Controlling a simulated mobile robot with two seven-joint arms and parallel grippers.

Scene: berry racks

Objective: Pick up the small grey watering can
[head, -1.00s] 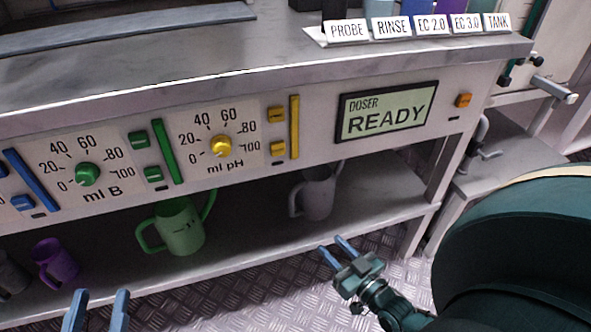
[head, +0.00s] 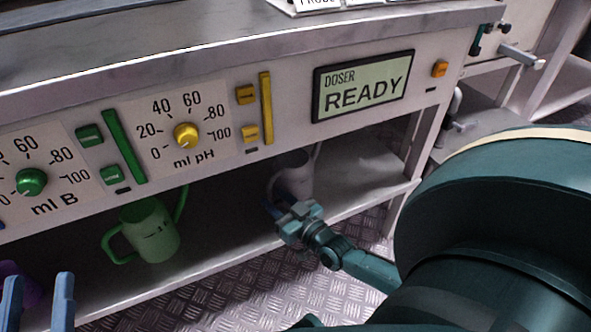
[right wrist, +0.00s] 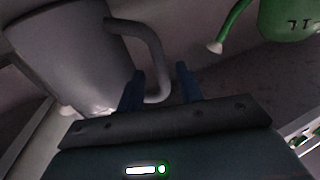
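The small grey watering can (head: 294,176) stands on the lower shelf under the doser panel, partly hidden by my right gripper (head: 276,211). In the right wrist view, the grey can (right wrist: 75,50) is at the upper left, and its looped handle reaches down between the two blue fingers of my right gripper (right wrist: 160,88). The fingers are apart on either side of the handle's lower part; I cannot tell whether they touch it. My left gripper (head: 38,300) is open and empty at the lower left of the head view.
A green watering can (head: 152,236) stands on the same shelf to the left; its spout shows in the wrist view. A purple vessel (head: 28,292) is partly hidden behind my left gripper. The doser panel (head: 228,88) overhangs the shelf.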

